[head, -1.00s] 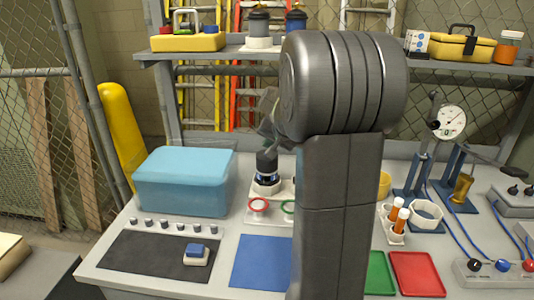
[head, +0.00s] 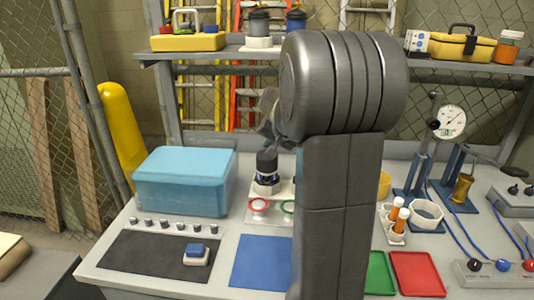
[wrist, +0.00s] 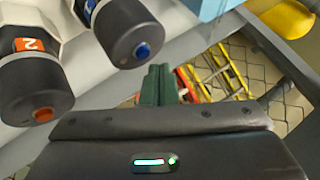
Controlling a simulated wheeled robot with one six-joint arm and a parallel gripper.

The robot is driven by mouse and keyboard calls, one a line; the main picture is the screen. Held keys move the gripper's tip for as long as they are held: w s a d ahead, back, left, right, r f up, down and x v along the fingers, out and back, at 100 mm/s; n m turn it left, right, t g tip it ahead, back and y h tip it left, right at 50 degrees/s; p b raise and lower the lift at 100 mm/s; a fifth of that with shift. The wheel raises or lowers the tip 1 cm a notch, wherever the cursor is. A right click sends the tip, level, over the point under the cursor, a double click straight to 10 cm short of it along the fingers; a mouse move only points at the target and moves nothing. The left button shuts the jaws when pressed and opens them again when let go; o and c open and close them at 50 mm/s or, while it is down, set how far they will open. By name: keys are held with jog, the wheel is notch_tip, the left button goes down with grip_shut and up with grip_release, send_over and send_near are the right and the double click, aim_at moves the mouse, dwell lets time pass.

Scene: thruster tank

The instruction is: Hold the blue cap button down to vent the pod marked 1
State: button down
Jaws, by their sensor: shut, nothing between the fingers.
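The pod with the blue cap button (wrist: 142,51) is in the wrist view at top centre, a dark cylinder with a blue label partly cut off by the frame edge. Its number is not clearly readable. A second pod (wrist: 38,90), marked 2 with an orange button, is at left. My gripper (wrist: 160,72) has its dark green fingers together, beside the blue button and apart from it in the picture. In the head view a dark-capped pod (head: 266,164) stands upright on a white holder, below my wrist; my arm hides the area to its right.
A blue box (head: 183,182) stands left of the pods. A red ring (head: 258,204) and a green ring are in front of them. A blue mat (head: 262,263) lies clear in front.

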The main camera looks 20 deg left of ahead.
jog(key=shift+f, duration=0.4)
jog(key=shift+f+b, duration=0.5)
jog(key=shift+b, duration=0.15)
dwell(0.4)
dwell(3.0)
jog(key=shift+r+p, duration=0.7)
jog(key=shift+r, duration=0.25)
jog(key=shift+r+p, duration=1.8)
jog(key=shift+r, duration=0.65)
jog(key=shift+s+d, duration=0.1)
